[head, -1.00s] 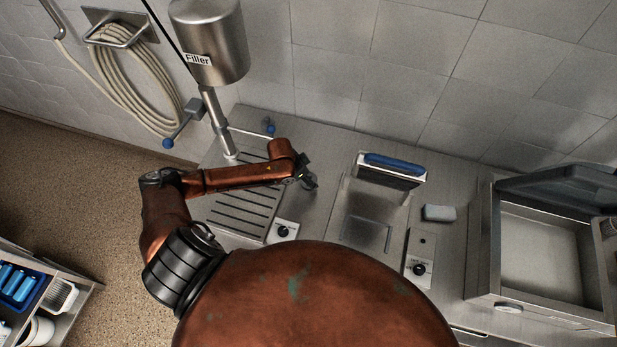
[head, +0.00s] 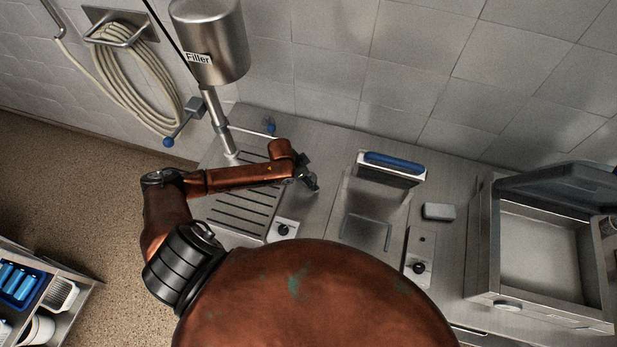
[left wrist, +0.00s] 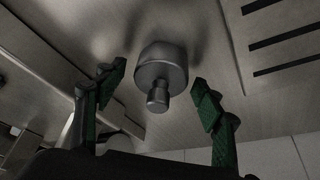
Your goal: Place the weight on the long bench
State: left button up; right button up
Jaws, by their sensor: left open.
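In the left wrist view, a dark grey metal weight (left wrist: 161,58), a round body with a narrower stepped knob, stands on a brushed steel surface (left wrist: 215,45). My left gripper (left wrist: 159,80) is open, with one green-padded finger on each side of the weight in the picture. I see gaps between both fingers and the weight. In the head view, my left gripper (head: 309,180) is low over the steel counter (head: 318,222), between the slotted drain and the fryer-like basin. I cannot make out the weight there. My right gripper is out of view.
The slotted drain (head: 243,203) lies under my left forearm, below the filler cylinder (head: 209,40). A blue-handled basin (head: 392,170), a small grey block (head: 439,212) and an open-lidded steel unit (head: 545,255) stand to the right. A tiled wall bounds the back.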

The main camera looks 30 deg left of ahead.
pick_arm(q)
jog(key=v, duration=1.2)
jog(key=shift+b, duration=0.3)
jog(key=shift+a+r, duration=0.1)
